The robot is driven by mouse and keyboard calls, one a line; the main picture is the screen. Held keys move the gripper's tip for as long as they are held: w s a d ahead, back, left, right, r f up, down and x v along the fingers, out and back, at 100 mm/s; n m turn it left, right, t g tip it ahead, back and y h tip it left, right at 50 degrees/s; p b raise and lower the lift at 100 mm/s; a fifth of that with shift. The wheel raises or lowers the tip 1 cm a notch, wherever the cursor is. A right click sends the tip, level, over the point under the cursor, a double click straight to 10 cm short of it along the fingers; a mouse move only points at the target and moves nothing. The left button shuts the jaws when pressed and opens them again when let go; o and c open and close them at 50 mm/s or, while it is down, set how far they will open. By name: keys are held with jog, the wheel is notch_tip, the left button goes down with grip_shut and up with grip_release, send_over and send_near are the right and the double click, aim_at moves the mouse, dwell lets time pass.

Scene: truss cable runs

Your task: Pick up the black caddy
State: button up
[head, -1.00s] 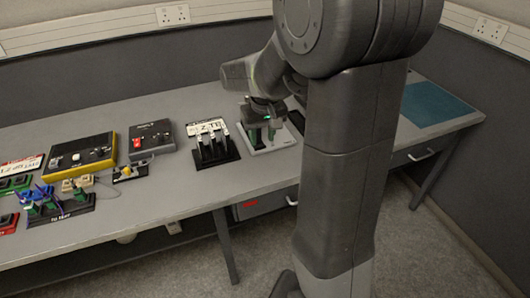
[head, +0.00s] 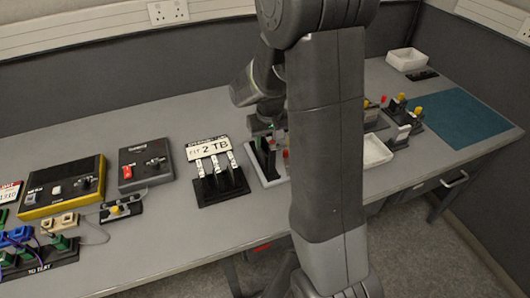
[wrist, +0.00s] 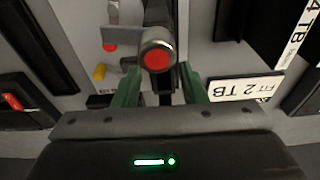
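My gripper (head: 268,140) is low over a light grey base (head: 273,181) on the bench, partly hidden by my arm. In the wrist view its two green fingers (wrist: 160,96) stand apart, one on each side of a dark upright piece with a round red end (wrist: 157,55). A narrow gap seems to show beside the piece; contact cannot be made out. A black upright piece (head: 263,158) stands on the grey base under the gripper; I cannot tell for certain that it is the black caddy.
Grey (head: 145,165) and yellow-black (head: 63,188) boxes sit further left. A white tray (head: 376,151) and small coloured-knob parts (head: 398,104) lie right of my arm. A teal mat (head: 458,117) is at far right.

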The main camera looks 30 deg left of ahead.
aim_at(265, 148)
jog(key=shift+w+a+f, duration=0.1)
jog(key=shift+a+f, duration=0.1)
jog(key=shift+f, duration=0.95)
jog(key=shift+a+f, duration=0.15)
jog(key=shift+f, duration=0.95)
jog(key=c, duration=0.7)
jog(key=shift+r, duration=0.1)
